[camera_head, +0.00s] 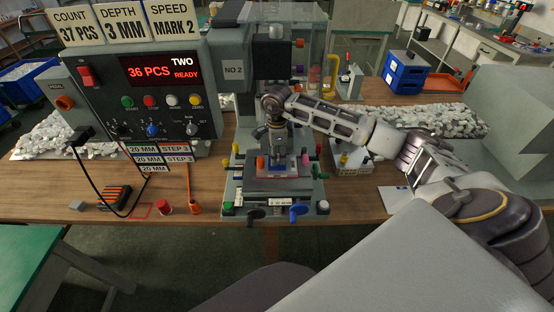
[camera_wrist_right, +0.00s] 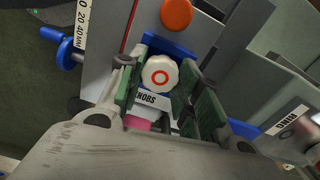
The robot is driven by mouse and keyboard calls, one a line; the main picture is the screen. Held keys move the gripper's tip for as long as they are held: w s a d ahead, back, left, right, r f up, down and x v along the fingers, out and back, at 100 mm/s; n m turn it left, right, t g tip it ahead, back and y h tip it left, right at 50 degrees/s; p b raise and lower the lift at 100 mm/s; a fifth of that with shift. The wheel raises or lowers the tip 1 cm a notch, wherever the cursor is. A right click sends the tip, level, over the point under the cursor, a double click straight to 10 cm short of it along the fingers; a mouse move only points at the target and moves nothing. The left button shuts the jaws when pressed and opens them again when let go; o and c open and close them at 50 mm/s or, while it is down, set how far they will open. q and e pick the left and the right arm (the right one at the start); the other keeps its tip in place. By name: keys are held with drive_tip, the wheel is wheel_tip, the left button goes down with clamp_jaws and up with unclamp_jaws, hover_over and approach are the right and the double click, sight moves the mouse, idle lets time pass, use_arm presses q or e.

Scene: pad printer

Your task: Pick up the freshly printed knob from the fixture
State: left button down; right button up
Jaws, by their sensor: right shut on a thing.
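The printed knob (camera_wrist_right: 160,76) is white with a scalloped edge and a red ring on its top. In the right wrist view it sits between the green finger pads of my right gripper (camera_wrist_right: 165,90), which is shut on it. A label reading KNOBS lies just below it. In the head view my right gripper (camera_head: 277,155) reaches down over the pad printer's fixture (camera_head: 285,186), and the knob is hidden there. I cannot tell whether the knob still touches the fixture. My left gripper is not in view.
The printer's control box (camera_head: 142,95) stands left, reading 36 PCS READY. An orange round knob (camera_wrist_right: 175,13) and a blue handle (camera_wrist_right: 62,46) are near the gripper. A red cap (camera_head: 164,207) lies on the table's front left. A blue bin (camera_head: 405,72) stands behind right.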

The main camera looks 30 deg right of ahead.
drive_tip(key=shift+r, duration=0.1)
drive_tip(key=shift+r+b, duration=0.85)
drive_tip(key=shift+r, duration=4.1)
